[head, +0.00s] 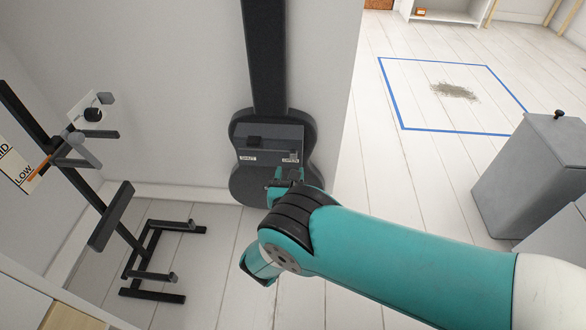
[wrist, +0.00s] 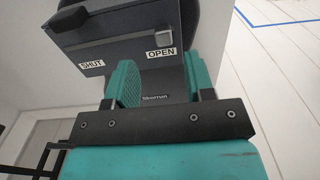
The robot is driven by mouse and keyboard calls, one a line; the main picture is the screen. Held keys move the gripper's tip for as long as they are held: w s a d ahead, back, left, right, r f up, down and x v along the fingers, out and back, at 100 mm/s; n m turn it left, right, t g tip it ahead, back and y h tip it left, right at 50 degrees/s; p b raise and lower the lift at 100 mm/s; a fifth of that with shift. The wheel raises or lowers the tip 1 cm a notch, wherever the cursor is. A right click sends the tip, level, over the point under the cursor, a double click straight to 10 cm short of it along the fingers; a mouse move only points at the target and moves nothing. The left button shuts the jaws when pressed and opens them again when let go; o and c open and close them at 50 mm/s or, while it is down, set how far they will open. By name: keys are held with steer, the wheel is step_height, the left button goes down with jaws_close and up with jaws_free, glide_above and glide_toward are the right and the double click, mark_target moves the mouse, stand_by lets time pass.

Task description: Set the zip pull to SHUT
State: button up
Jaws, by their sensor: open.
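A dark guitar case (head: 268,75) leans upright against the white wall in the head view. A grey panel on its body carries a SHUT label (wrist: 91,63) at the left and an OPEN label (wrist: 161,53) at the right. The zip pull (wrist: 164,38), a small light-grey block, sits just above OPEN; it also shows in the head view (head: 294,154). My gripper (wrist: 162,82) is open and empty, its teal fingers just below the OPEN end, apart from the pull. In the head view my arm hides the case's lower right part.
A dark block (head: 255,141) stands out from the case near the SHUT end. A black stand (head: 118,215) is at the left. A grey bin (head: 530,170) stands at the right. A blue-taped floor square (head: 402,100) holds a grey-green patch. Floor between case and bin is clear.

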mark_target(293, 155)
steer(key=w+b, duration=0.1)
steer(key=w, duration=0.1)
steer(key=w+b, duration=0.4)
steer(key=shift+w+d, duration=0.3)
steer(key=shift+d, duration=0.05)
jaws_close()
